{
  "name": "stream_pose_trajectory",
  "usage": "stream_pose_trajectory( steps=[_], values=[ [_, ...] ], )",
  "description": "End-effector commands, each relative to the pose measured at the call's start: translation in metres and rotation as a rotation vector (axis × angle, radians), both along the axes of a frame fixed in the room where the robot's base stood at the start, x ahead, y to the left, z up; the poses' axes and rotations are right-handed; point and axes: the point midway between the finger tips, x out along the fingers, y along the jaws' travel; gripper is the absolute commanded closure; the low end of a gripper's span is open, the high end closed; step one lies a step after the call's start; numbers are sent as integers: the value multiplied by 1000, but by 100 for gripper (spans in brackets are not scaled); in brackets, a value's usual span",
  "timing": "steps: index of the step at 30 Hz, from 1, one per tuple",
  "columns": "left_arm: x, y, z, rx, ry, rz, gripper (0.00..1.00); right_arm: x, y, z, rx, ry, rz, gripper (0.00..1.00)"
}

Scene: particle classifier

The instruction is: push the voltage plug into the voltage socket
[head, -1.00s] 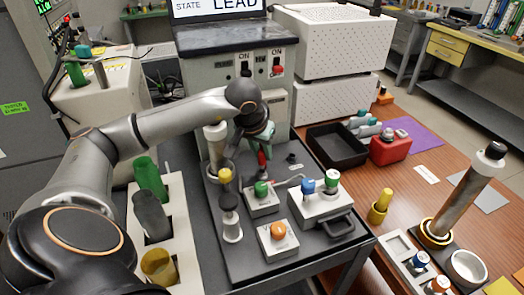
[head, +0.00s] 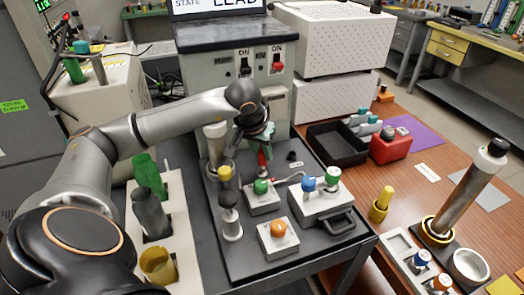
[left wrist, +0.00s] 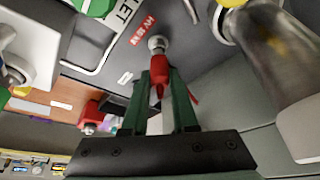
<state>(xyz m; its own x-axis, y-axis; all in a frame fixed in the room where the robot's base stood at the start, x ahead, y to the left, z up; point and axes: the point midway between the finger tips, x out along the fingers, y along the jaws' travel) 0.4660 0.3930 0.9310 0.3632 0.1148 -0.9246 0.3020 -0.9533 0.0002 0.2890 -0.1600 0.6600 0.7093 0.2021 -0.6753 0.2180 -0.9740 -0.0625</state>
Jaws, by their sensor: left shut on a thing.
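The voltage plug appears to be the red plug (left wrist: 158,75), between the green fingers of my left gripper (left wrist: 160,82), which is shut on it. In the head view this gripper (head: 256,138) is low in front of the grey instrument, with the red plug (head: 262,158) below it. In the left wrist view a round silver fitting (left wrist: 157,42), likely the voltage socket, sits on the grey plate beside a red label. The plug's end lines up with this fitting; I cannot tell whether they touch. The gripper and plug hide the fitting in the head view. My right gripper is not visible.
Boxes with green (head: 263,199), blue-and-green and orange (head: 278,240) knobs stand in front. A small black fitting (head: 292,157) is at the right. A red cable (left wrist: 192,98) runs beside the fingers.

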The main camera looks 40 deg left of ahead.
Motion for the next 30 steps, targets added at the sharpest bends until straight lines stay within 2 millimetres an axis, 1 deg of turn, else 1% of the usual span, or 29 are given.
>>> stream_pose_trajectory(
  steps=[26,27,30],
  values=[
    [0,0,-22,1,1,0,100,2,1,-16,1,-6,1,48],
    [0,0,-21,0,2,0,71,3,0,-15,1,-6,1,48],
    [0,0,-21,0,2,0,60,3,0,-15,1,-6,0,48]
  ],
)
